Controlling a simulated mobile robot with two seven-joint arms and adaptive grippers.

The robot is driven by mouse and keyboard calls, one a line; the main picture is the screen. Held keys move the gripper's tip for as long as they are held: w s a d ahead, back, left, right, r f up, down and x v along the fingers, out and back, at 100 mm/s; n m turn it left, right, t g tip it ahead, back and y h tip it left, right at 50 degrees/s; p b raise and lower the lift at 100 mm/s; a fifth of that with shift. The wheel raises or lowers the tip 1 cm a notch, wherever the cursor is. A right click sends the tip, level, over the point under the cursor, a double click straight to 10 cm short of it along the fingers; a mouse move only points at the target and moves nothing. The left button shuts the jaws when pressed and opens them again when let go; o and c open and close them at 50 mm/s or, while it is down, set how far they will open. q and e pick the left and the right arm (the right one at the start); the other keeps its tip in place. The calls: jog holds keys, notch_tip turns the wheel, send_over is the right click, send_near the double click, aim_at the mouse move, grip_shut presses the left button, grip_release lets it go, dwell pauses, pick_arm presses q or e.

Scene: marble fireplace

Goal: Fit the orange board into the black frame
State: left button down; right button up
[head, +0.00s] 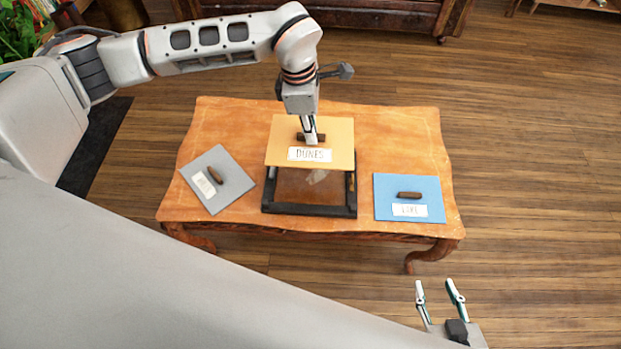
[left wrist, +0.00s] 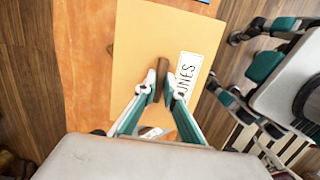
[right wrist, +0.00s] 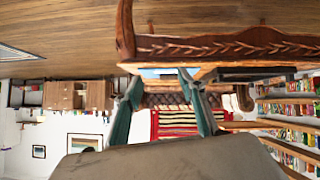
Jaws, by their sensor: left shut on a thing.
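The orange board (head: 283,148) carries a white label reading "DUNES" and a dark brown handle. My left gripper (head: 311,138) is shut on that handle, and the board is held over the back part of the black frame (head: 307,210). The front bar and side posts of the frame show below the board; its back is hidden. In the left wrist view the fingers (left wrist: 161,80) close on the handle of the board (left wrist: 150,40). My right gripper (head: 440,290) is open and empty, in front of the table at the lower right; its spread fingers also show in the right wrist view (right wrist: 160,85).
A grey board (head: 212,200) with a handle lies angled on the table left of the frame. A blue board (head: 410,182) with a handle and label lies to the right. The wooden table (head: 390,130) is clear at its back right. Open floor surrounds it.

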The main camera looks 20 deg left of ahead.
pick_arm(q)
jog(key=b, duration=0.2)
send_over(312, 182)
notch_tip(312, 182, down, 7)
jog(key=f+b, duration=0.1)
jog(key=f, duration=0.6)
jog(key=shift+a, duration=0.2)
jog(key=f, duration=0.1)
jog(key=f+b, duration=0.1)
jog(key=f, duration=0.1)
jog(key=f+b, duration=0.1)
jog(key=f, duration=0.1)
jog(key=shift+s, duration=0.25)
jog(key=shift+f, duration=0.35)
jog(key=shift+w+r, duration=0.15)
jog(key=shift+w, duration=0.05)
pick_arm(e)
jog(key=shift+w+a+y, duration=0.2)
jog(key=shift+w+a, duration=0.1)
jog(key=shift+a, duration=0.2)
jog(key=shift+w+a+y, duration=0.2)
jog(key=shift+w+a, duration=0.05)
jog(key=shift+a, duration=0.2)
pick_arm(q)
jog(key=c, duration=2.1)
grip_release()
jog(key=shift+c, duration=0.2)
pick_arm(e)
jog(key=shift+s, duration=0.1)
